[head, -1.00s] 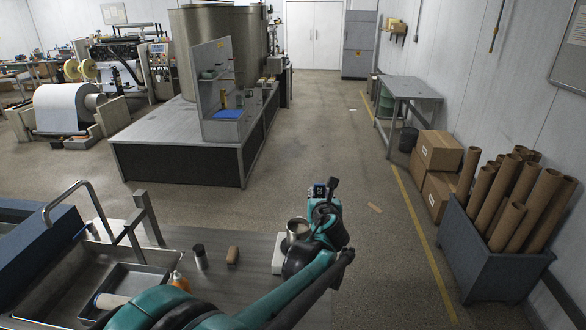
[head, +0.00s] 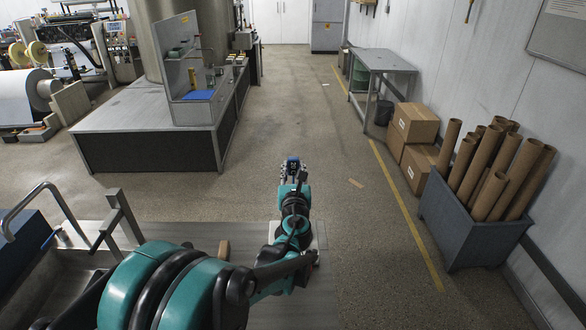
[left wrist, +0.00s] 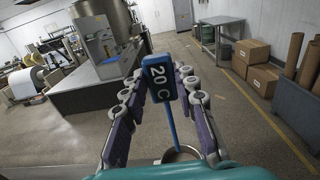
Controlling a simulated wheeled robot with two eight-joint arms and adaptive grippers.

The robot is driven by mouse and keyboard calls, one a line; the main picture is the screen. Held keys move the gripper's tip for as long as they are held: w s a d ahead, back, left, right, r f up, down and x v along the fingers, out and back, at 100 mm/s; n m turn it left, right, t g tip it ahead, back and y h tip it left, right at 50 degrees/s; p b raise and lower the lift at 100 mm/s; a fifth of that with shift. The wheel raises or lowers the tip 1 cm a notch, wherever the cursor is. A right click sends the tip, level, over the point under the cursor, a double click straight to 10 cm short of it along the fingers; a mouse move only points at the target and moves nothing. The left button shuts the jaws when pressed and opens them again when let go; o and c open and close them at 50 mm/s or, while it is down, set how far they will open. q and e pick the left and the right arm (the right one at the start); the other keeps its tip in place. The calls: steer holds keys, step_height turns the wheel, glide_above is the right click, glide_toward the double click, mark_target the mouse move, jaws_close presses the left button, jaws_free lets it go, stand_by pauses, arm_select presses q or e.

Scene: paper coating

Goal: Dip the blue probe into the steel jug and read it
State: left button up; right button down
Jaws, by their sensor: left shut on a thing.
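My left gripper (head: 291,173) is shut on the blue probe (head: 293,162) beyond the bench's far edge in the head view. In the left wrist view the fingers (left wrist: 160,84) close around the probe's blue head (left wrist: 157,78), whose display reads "20 C". Its thin blue stem points down to the steel jug (left wrist: 187,155), whose rim shows at the bottom edge. The stem's lower end overlaps the jug's mouth; I cannot tell how deep it is. In the head view the jug is hidden behind my left arm. My right gripper is not in view.
A pale pad (head: 319,236) shows beside my arm on the steel bench (head: 180,233). Open floor lies beyond the bench; a bin of cardboard tubes (head: 465,235) stands right.

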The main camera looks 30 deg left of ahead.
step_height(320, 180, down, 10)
steer(key=b, duration=0.9)
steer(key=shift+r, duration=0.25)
stand_by(1.1)
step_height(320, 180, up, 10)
steer(key=p, duration=1)
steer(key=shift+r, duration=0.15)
stand_by(0.6)
